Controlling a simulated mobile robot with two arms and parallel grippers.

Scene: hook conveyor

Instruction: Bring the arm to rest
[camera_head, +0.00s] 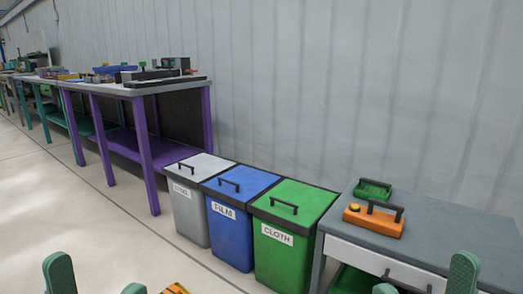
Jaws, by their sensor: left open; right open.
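My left gripper (97,281) shows at the bottom left edge, with its two green fingertips apart and nothing seen between them. My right gripper (424,281) shows at the bottom right edge, also with its fingertips apart. It appears in front of the grey workbench, and nothing is seen held in it. The rest of both arms is below the picture and hidden.
Floor (60,215) at left is clear.

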